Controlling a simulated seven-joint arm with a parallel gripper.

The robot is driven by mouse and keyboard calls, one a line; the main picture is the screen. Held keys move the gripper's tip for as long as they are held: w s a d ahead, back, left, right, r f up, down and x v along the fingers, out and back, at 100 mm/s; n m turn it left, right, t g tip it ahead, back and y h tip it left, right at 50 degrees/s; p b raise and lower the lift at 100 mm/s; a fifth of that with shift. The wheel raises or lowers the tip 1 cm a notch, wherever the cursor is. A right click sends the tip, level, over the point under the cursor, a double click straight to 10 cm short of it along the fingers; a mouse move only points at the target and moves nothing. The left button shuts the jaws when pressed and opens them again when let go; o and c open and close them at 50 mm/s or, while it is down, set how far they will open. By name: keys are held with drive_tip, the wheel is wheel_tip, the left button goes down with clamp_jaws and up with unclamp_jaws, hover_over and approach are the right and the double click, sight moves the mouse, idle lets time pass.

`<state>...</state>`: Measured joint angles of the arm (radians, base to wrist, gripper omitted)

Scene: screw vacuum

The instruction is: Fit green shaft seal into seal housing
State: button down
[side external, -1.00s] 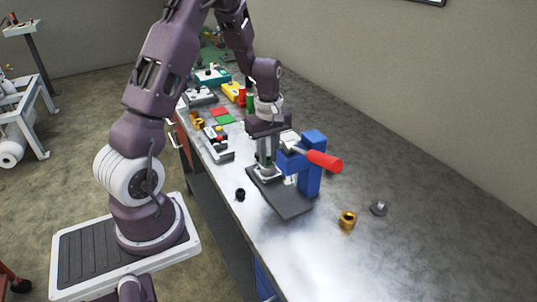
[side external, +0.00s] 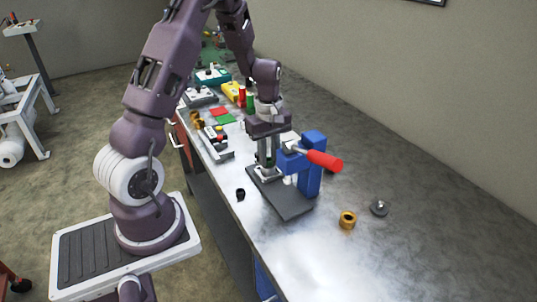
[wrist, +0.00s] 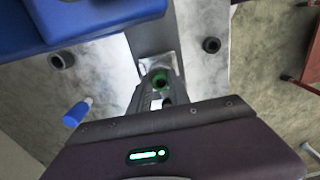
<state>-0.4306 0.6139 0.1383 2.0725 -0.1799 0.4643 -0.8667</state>
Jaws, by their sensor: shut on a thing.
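In the side external view my gripper (side external: 266,160) points down beside the blue press, low over the metal seal housing (side external: 267,174) on the dark base plate. The housing's pale square top (wrist: 157,64) shows just behind the seal in the wrist view. The fingers hide much of the seal and housing, so I cannot tell whether they touch.
The blue press (side external: 312,165) with its red handle (side external: 324,160) stands close on the right. A black ring (side external: 240,194) lies near the bench edge. A brass bushing (side external: 348,220) and a grey part (side external: 379,208) lie at right.

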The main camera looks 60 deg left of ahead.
drive_tip(key=shift+f, duration=0.25)
drive_tip(key=shift+r, duration=0.45)
idle(1.2)
drive_tip(key=shift+f, duration=0.5)
